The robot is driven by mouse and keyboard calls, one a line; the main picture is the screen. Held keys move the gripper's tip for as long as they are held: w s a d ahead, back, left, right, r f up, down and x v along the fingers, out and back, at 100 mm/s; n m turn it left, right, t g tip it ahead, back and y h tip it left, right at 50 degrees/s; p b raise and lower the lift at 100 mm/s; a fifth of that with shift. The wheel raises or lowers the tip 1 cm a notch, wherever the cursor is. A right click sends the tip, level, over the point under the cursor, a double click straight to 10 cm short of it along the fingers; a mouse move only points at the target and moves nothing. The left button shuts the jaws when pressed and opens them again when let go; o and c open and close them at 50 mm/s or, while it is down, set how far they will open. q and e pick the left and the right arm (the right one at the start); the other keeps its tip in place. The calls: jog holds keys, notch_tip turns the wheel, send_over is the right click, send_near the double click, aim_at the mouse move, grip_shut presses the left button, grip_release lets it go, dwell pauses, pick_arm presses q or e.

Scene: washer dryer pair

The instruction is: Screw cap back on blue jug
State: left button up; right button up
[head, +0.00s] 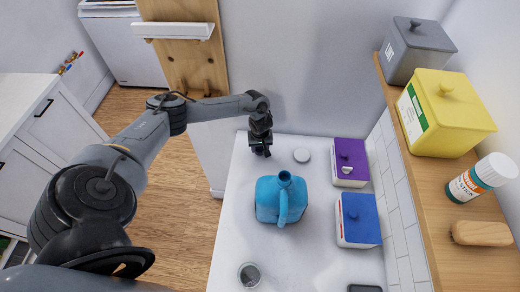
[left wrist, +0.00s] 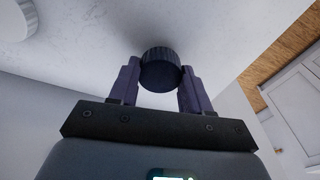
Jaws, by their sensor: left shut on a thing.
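The blue jug (head: 281,201) stands upright on the white countertop (head: 308,258), with its neck open at the top and no cap on it. My left gripper (head: 261,150) is near the counter's far left corner, behind and left of the jug and apart from it. In the left wrist view, the left gripper (left wrist: 160,85) is shut on a dark ridged round cap (left wrist: 160,67), one finger on each side. The cap is close to the white surface; I cannot tell whether it touches. The cap does not show clearly in the head view. My right gripper is not in view.
A white disc (head: 301,155) lies right of my left gripper. A purple box (head: 350,160) and a blue box (head: 358,220) stand right of the jug. A small metal cup (head: 249,275) is at the front. A wooden shelf (head: 458,205) with containers runs along the right.

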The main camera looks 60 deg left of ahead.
aim_at(260, 149)
pick_arm(q)
notch_tip(260, 149, up, 8)
jog(key=shift+r, duration=0.2)
dwell(0.3)
